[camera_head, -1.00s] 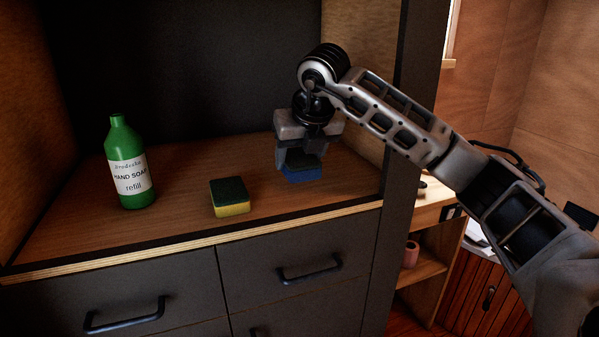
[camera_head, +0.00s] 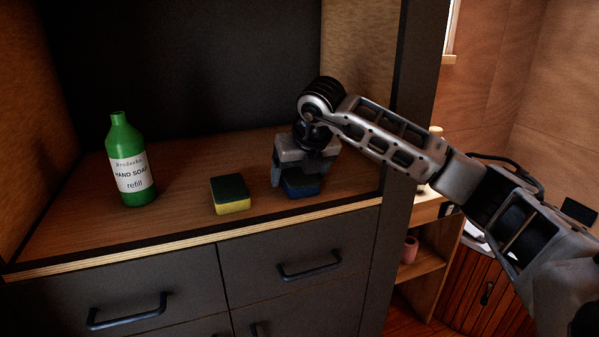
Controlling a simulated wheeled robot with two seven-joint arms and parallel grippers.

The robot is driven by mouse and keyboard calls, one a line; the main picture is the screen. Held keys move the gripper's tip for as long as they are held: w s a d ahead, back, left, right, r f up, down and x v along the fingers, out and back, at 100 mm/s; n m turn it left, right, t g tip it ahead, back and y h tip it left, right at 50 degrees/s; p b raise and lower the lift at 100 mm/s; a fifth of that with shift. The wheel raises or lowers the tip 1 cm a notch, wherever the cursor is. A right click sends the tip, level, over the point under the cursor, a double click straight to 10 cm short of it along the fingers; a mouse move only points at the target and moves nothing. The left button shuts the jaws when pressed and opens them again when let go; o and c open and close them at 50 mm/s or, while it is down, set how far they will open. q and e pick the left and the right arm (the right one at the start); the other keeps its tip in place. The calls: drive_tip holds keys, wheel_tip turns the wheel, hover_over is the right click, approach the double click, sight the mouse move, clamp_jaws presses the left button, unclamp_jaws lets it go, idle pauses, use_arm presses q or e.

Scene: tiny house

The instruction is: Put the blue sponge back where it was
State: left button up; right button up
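The blue sponge (camera_head: 303,187), dark on top with blue sides, is at the right part of the wooden shelf top. My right gripper (camera_head: 302,181) points down over it, with its fingers on either side, shut on it. The sponge is at or very close to the wood; I cannot tell whether it touches. The gripper hides part of its top. My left gripper is not in view.
A yellow sponge with a dark green top (camera_head: 231,194) lies just left of the gripper. A green hand soap bottle (camera_head: 131,160) stands further left. The cabinet's right side post (camera_head: 402,150) is close to my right arm. Drawers (camera_head: 300,255) are below.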

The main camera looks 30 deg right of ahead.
drive_tip(key=v, duration=1.2)
drive_tip(key=shift+b, duration=0.3)
drive_tip(key=shift+r, duration=0.1)
